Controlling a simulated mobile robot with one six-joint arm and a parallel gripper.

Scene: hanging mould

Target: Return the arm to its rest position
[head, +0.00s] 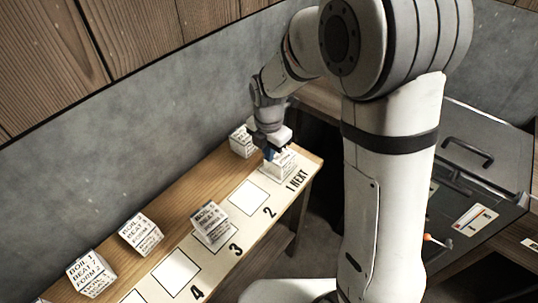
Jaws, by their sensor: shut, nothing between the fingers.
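My gripper (271,152) is at the far end of the wooden bench (172,218), pointing down just above a white labelled block (282,168) by the "1 NEXT" square. Its fingers are small and partly hidden here; they look closed with nothing held. I cannot tell whether the fingertips touch the block. My arm reaches from the right foreground over the bench to this spot.
Another white block (241,142) stands behind the gripper. One stands near square 3 (211,224), and others (142,235) (90,274) stand along the wall side. Square 2 (249,198) is bare. A grey cabinet (470,180) with a handle stands right.

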